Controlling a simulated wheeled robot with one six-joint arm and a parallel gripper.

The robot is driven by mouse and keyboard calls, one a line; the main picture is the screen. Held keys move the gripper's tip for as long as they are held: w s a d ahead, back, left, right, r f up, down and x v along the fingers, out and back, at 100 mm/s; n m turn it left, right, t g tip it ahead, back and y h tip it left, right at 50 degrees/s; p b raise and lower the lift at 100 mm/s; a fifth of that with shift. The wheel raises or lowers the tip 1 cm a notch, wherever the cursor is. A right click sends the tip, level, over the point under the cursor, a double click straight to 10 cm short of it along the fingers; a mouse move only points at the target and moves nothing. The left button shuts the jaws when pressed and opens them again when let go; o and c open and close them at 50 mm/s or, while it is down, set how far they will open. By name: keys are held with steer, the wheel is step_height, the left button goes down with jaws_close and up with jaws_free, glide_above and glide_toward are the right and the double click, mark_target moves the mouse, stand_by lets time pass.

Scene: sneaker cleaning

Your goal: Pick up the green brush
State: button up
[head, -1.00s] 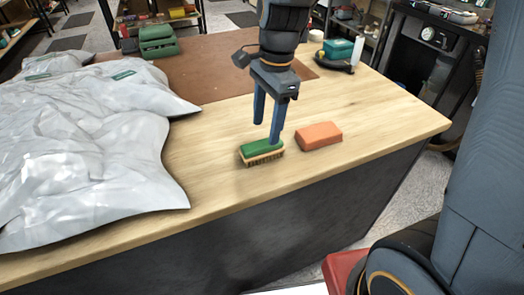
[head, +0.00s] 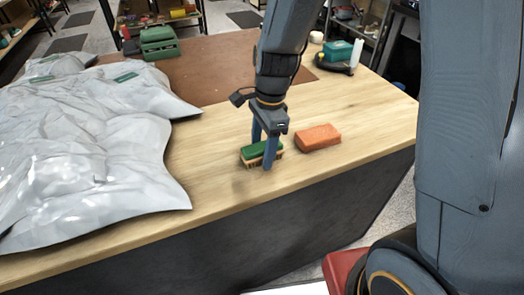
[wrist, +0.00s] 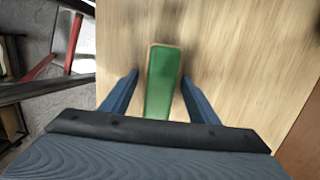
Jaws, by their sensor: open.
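The green brush (head: 254,150) lies on the light wooden table, with its green back up and tan bristle side down. My gripper (head: 263,158) is open and lowered over it, with one finger in front of the brush and the other behind it. In the wrist view the brush (wrist: 162,82) lies lengthwise between the two open fingers of my gripper (wrist: 160,88). A gap shows on each side, so the fingers look apart from it. Part of the brush is hidden behind the front finger in the head view.
An orange block (head: 318,137) lies just right of the brush. A grey crumpled sheet (head: 90,160) covers the table's left side. The table's front edge is close to the brush.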

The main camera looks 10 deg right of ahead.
mark_target(262, 145)
steer(key=shift+c, duration=0.5)
steer(key=c, duration=1)
steer(key=shift+c, duration=0.2)
steer(key=shift+r, duration=0.15)
step_height(262, 145, up, 9)
steer(key=shift+r+b, duration=0.2)
steer(key=shift+b, duration=0.5)
steer(key=shift+r, duration=0.2)
